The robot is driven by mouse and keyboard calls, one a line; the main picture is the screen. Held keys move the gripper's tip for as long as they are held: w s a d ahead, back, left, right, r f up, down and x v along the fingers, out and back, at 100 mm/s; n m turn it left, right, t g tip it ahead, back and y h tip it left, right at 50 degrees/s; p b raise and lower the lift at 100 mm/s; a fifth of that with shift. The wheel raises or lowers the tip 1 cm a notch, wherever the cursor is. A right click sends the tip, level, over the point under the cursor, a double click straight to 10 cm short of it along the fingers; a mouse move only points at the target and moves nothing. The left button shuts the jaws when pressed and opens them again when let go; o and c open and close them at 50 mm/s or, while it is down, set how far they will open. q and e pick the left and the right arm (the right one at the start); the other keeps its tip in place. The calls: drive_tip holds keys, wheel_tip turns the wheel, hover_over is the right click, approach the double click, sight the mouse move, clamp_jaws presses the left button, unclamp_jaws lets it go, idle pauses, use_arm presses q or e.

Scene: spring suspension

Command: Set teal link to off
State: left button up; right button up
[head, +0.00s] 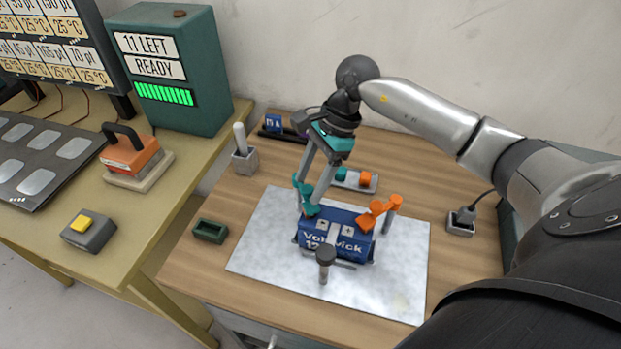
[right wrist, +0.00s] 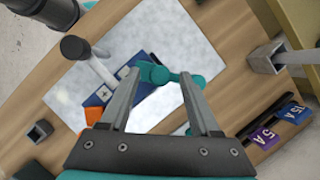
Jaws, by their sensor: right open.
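A blue block marked "Voltwick" (head: 338,240) sits on a pale mat (head: 262,258) on the wooden bench. A teal link (head: 301,190) stands at its left end; it also shows in the right wrist view (right wrist: 160,73). An orange link (head: 378,211) sits at the block's right end, tilted. My right gripper (head: 312,205) comes down over the teal link and is open. In the right wrist view its fingertips (right wrist: 164,78) are on either side of the link, and I cannot tell whether they touch it. My left gripper is out of view.
A dark-topped post (head: 325,262) stands in front of the block. Behind it is a small tray (head: 345,182) with teal and orange pieces. A green tray (head: 210,231) and a grey holder with a white handle (head: 244,155) are left. A plug socket (head: 461,222) is right.

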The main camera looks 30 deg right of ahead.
drive_tip(key=shift+f, duration=0.15)
clamp_jaws()
idle(0.4)
idle(1.0)
